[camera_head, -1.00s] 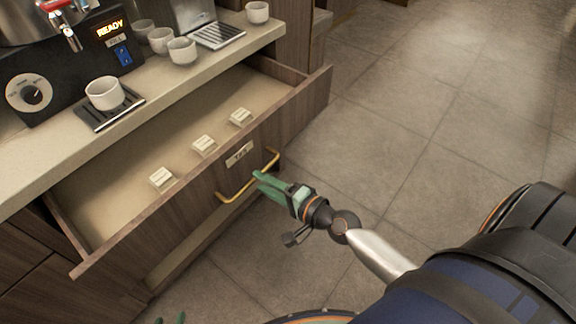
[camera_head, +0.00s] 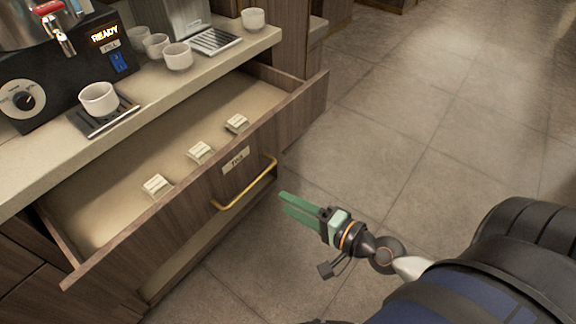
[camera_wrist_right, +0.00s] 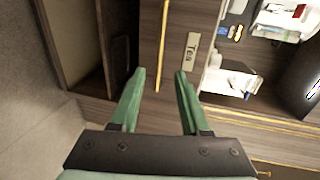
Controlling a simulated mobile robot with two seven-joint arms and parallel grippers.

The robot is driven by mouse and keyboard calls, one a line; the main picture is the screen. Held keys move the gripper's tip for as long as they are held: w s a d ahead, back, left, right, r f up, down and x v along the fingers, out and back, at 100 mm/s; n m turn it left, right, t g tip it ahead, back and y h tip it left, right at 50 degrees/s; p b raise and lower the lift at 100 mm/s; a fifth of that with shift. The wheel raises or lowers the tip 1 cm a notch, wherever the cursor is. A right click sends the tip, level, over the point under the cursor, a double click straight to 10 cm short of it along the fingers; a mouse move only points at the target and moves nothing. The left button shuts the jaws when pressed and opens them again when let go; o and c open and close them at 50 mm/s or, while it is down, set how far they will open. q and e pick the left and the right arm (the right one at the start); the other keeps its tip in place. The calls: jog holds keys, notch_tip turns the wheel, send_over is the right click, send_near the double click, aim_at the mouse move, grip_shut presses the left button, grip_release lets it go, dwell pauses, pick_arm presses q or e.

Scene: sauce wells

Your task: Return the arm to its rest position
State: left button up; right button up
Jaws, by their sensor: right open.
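My right gripper (camera_head: 283,204) has green fingers and is in front of the open drawer, apart from its brass handle. In the right wrist view the fingers (camera_wrist_right: 160,76) are spread with nothing between them. The brass handle (camera_head: 246,191) is on the wooden drawer front (camera_head: 190,213), below a "Tea" label (camera_head: 236,160). The label also shows in the right wrist view (camera_wrist_right: 190,50). My left gripper does not show clearly in the head view.
The drawer (camera_head: 110,205) stands open with several small white packets inside. The counter (camera_head: 180,90) above holds a coffee machine (camera_head: 60,70), a cup (camera_head: 99,98) on a drip tray and more cups. The tiled floor (camera_head: 430,110) to the right is clear.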

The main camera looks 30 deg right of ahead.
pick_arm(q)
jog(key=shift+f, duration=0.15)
pick_arm(e)
jog(key=s+a+f+n+g+h, duration=0.1)
jog(key=s+a+f+n+g, duration=0.25)
jog(key=f+n, duration=0.35)
jog(key=s+a+f+n+g+h, duration=0.1)
jog(key=s+a+f+n+g, duration=0.1)
jog(key=a+f+n, duration=0.55)
pick_arm(q)
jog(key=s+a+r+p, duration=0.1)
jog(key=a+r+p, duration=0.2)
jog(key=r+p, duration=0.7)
jog(key=p, duration=0.4)
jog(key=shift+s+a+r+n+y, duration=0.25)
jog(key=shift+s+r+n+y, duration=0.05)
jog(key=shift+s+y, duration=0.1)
pick_arm(e)
jog(key=s+d+r+n+h, duration=0.1)
jog(key=d+r, duration=0.5)
jog(key=r, duration=0.6)
jog(key=shift+s, duration=0.7)
jog(key=shift+n, duration=0.25)
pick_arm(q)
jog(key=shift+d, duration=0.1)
